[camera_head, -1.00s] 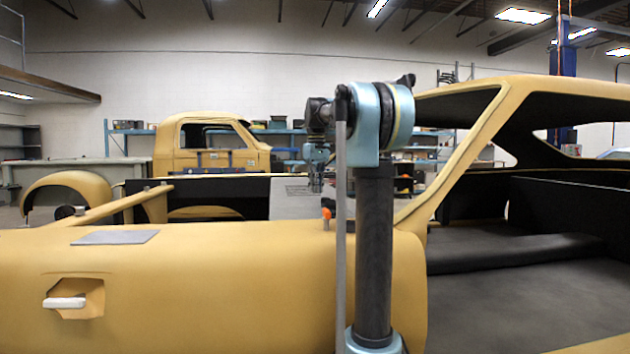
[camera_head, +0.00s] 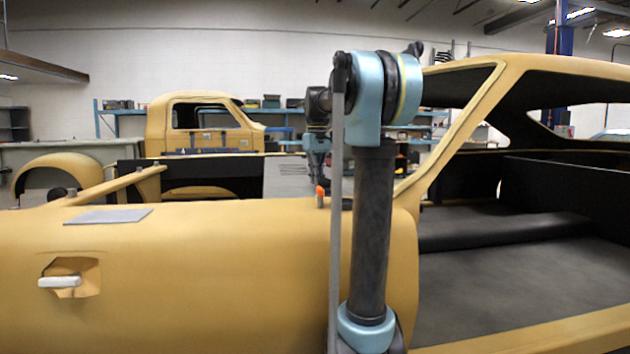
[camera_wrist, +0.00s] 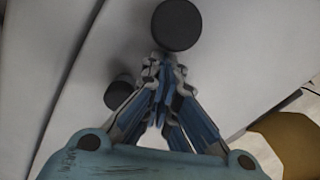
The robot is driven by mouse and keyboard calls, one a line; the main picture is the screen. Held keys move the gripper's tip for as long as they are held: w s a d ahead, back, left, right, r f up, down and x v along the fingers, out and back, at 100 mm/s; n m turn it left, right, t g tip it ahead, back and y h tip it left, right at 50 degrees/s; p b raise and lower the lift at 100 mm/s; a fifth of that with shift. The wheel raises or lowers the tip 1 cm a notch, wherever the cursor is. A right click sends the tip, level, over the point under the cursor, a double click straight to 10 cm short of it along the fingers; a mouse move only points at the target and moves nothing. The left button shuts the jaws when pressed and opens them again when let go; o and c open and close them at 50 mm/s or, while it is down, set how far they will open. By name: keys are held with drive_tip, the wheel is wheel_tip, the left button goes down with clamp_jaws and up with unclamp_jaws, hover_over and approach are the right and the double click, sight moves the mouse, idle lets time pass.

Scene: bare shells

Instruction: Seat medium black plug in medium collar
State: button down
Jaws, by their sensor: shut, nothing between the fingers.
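In the wrist view a round black disc-topped piece (camera_wrist: 176,25) stands on a pale grey surface just beyond my fingertips. A smaller dark round piece (camera_wrist: 118,92) is to the left, partly behind my left finger. I cannot tell which of these is the medium plug. My gripper (camera_wrist: 163,65) is shut and empty; its tips point at the larger disc's near edge, and contact cannot be told. In the head view my gripper (camera_head: 317,168) hangs behind a grey bar of my own arm, partly hidden. I cannot make out the medium collar in either view.
A yellow car shell (camera_head: 200,260) fills the foreground. A small orange-topped piece (camera_head: 320,192) and a flat grey plate (camera_head: 108,215) are on its top. A pale grey panel (camera_head: 285,180) stands behind. A rounded brown-yellow thing (camera_wrist: 290,145) is at the wrist view's lower right.

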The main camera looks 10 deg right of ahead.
drive_tip(key=shift+s+d+f, duration=0.1)
drive_tip(key=shift+s+d, duration=0.1)
drive_tip(key=shift+s, duration=0.3)
drive_tip(key=shift+s+d+f, duration=0.1)
drive_tip(key=shift+s+d, duration=0.1)
drive_tip(key=shift+s, duration=0.25)
drive_tip(key=shift+d+r, duration=0.1)
drive_tip(key=shift+r, duration=0.4)
wheel_tip(320, 180, up, 11)
drive_tip(key=shift+w+a, duration=0.3)
drive_tip(key=shift+w, duration=0.15)
drive_tip(key=shift+r, duration=0.1)
drive_tip(key=w+a+r+n+t+y, duration=0.1)
drive_tip(key=w+a+r+n+y, duration=0.3)
drive_tip(key=a+n, duration=0.5)
drive_tip(key=shift+a, duration=0.4)
drive_tip(key=c, duration=2.3)
unclamp_jaws()
